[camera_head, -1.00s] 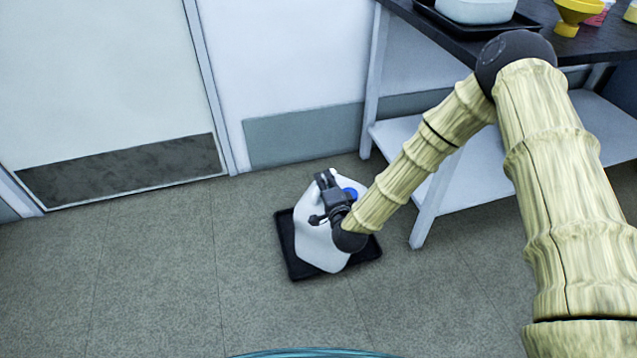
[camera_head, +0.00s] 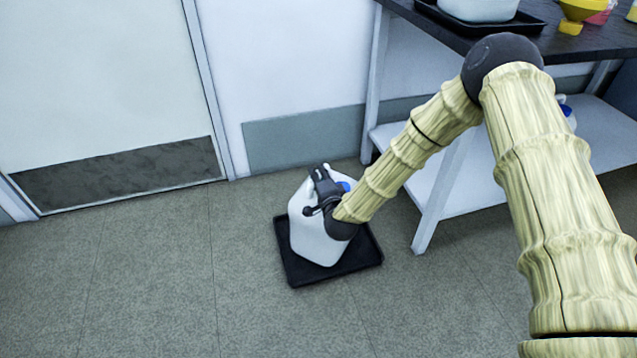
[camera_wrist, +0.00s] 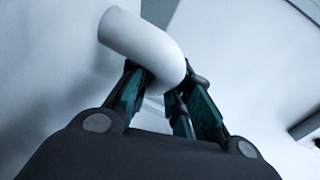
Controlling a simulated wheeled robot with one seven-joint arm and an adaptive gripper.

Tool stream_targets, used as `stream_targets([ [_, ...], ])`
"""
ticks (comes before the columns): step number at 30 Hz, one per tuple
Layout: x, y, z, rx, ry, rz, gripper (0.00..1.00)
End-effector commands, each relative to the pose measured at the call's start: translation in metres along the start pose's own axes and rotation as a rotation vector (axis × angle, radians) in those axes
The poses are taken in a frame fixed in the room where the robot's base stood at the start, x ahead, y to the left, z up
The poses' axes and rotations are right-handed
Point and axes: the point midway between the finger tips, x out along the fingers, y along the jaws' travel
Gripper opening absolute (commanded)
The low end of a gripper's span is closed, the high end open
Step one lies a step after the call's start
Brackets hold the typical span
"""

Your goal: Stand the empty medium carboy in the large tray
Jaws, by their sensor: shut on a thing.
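A white carboy (camera_head: 309,237) with a blue cap (camera_head: 343,186) is over the black tray (camera_head: 349,265) on the floor. Its body covers the left and middle part of the tray; I cannot tell whether its base touches the tray. My gripper (camera_head: 322,181) is shut on the carboy near its top. In the wrist view my gripper's fingers (camera_wrist: 165,100) close around the carboy's curved white handle (camera_wrist: 145,42). My gripper and wrist hide part of the carboy's right side.
A bench (camera_head: 457,37) with a dark top stands at the right, with a white lower shelf (camera_head: 475,193). A black tray with a white container (camera_head: 480,8) and a yellow funnel (camera_head: 580,8) are on top. A door (camera_head: 95,90) is at the left. Floor left of the tray is clear.

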Motion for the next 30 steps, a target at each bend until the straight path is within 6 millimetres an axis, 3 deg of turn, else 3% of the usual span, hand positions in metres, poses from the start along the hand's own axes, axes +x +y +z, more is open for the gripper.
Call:
stream_targets([
  [3,0.003,0.013,0.002,0.0,0.0,-0.002,0.0],
  [11,0.003,0.014,0.002,0.0,0.001,-0.001,0.0],
  [12,0.002,0.015,0.002,0.0,0.0,0.001,0.22],
  [15,0.002,0.015,0.002,0.0,0.0,0.001,0.4],
  [16,0.002,0.015,0.002,0.0,0.0,0.001,0.41],
  [26,0.001,0.014,0.002,0.0,0.0,0.001,0.41],
  [30,-0.011,0.013,0.002,0.0,-0.001,0.003,0.41],
])
